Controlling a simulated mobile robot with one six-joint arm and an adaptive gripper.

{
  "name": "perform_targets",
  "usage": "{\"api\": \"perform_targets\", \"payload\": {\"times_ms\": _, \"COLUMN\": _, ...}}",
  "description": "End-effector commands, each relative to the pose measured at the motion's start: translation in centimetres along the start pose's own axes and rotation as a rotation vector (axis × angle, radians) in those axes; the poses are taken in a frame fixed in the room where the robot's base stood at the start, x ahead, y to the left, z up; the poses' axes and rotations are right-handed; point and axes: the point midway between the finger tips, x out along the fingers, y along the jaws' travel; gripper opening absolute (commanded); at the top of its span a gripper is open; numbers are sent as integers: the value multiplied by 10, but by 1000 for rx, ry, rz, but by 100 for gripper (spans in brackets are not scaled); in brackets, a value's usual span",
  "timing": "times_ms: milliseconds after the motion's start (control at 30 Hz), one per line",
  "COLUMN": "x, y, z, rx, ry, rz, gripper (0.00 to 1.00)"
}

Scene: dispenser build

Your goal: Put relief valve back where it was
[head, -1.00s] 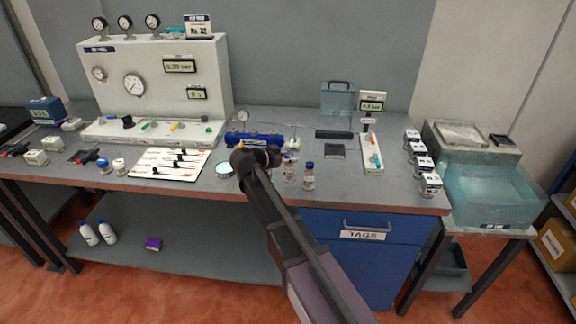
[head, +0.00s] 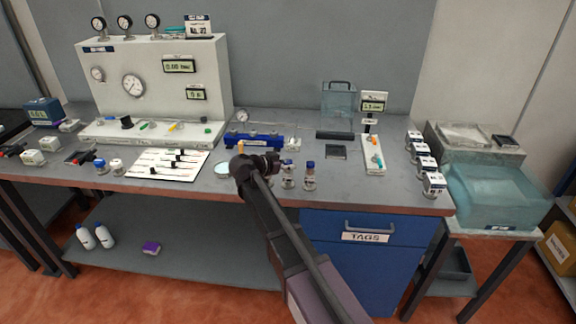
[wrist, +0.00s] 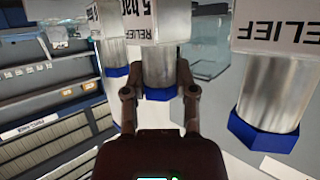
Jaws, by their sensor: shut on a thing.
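My gripper (head: 270,164) is at the front of the bench, beside two small bottle-shaped valves with blue tops, a nearer-left one (head: 288,176) and a right one (head: 310,178). In the wrist view, my gripper (wrist: 158,78) is shut on the middle relief valve (wrist: 160,62), with one finger on each side of its silver body. That valve has a blue hex end and a white block lettered RELIEF 5 bar. A similar valve shows at the left (wrist: 115,55) and a larger, closer one at the right (wrist: 272,92). In the head view my arm hides the held valve.
A blue rack (head: 254,140) stands behind my gripper. A test panel (head: 150,85) stands at the back left. Labelled boxes (head: 424,168) line the right edge.

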Motion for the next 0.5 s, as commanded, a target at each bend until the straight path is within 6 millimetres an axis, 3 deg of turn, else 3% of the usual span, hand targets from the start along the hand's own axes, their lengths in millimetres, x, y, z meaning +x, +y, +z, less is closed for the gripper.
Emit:
{"api": "perform_targets", "payload": {"times_ms": 100, "x": 2, "y": 0, "z": 3, "rx": 0, "ry": 1, "rz": 0, "gripper": 0}}
{"api": "perform_targets", "payload": {"times_ms": 133, "x": 1, "y": 0, "z": 2, "rx": 0, "ry": 0, "rz": 0, "gripper": 45}}
{"api": "perform_targets", "payload": {"times_ms": 200, "x": 1, "y": 0, "z": 2, "rx": 0, "ry": 0, "rz": 0, "gripper": 66}}
{"api": "perform_targets", "payload": {"times_ms": 233, "x": 1, "y": 0, "z": 2, "rx": 0, "ry": 0, "rz": 0, "gripper": 71}}
{"api": "perform_targets", "payload": {"times_ms": 500, "x": 1, "y": 0, "z": 2, "rx": 0, "ry": 0, "rz": 0, "gripper": 71}}
